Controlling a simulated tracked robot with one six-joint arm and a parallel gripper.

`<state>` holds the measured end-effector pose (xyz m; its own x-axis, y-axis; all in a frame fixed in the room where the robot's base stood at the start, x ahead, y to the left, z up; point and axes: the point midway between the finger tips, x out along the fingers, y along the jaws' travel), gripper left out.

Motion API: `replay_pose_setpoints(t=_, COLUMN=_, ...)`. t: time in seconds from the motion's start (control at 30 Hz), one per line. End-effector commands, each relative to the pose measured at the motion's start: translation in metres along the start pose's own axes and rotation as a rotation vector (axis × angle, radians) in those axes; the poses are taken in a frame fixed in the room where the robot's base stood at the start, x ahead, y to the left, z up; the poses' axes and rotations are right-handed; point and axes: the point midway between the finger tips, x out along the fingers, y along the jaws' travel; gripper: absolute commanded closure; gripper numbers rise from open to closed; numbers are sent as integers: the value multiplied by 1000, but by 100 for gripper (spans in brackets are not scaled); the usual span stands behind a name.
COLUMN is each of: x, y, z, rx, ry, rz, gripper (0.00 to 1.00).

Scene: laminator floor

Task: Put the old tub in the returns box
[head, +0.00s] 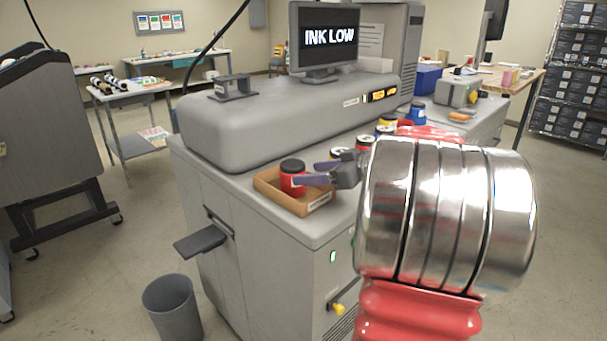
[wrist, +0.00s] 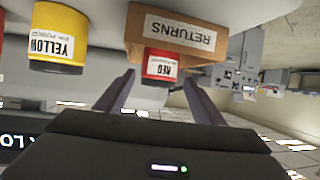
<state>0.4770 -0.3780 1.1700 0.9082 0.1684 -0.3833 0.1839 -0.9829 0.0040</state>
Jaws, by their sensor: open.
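A red tub (head: 291,184) with a black lid stands upright in the open brown cardboard box (head: 318,204) on the grey machine's top. The wrist view shows the box upside down, labelled RETURNS (wrist: 185,32), and the tub's label reads RED (wrist: 162,66). My gripper (head: 312,174) is open at the right side of the tub, its fingers pointing at it. In the wrist view its fingertips (wrist: 159,77) lie to either side of the tub with a gap visible. The box hides the tub's lower part in the head view.
A yellow tub (wrist: 58,42) stands beside the box. Several tubs, including a blue one (head: 416,115), line the machine top, partly hidden by my arm. The machine's rounded housing (head: 270,112) rises behind the box. A monitor (head: 325,38) reads INK LOW. A grey bin (head: 172,306) stands on the floor.

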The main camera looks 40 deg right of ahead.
Motion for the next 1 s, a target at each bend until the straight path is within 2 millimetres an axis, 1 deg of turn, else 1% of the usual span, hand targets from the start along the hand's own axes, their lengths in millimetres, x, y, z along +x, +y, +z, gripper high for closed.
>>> replay_pose_setpoints(t=0.03, x=-10, y=1, z=0, rx=-1, ry=0, rz=3, gripper=37)
replay_pose_setpoints(t=0.1, x=-22, y=1, z=0, rx=-1, ry=0, rz=4, gripper=37)
replay_pose_setpoints(t=0.2, x=-34, y=1, z=0, rx=-1, ry=0, rz=3, gripper=37)
replay_pose_setpoints(t=0.3, x=-42, y=0, z=0, rx=-1, ry=0, rz=1, gripper=37)
replay_pose_setpoints(t=0.43, x=-46, y=0, z=0, rx=-1, ry=0, rz=1, gripper=37)
replay_pose_setpoints(t=1.0, x=-46, y=0, z=0, rx=-1, ry=0, rz=1, gripper=37)
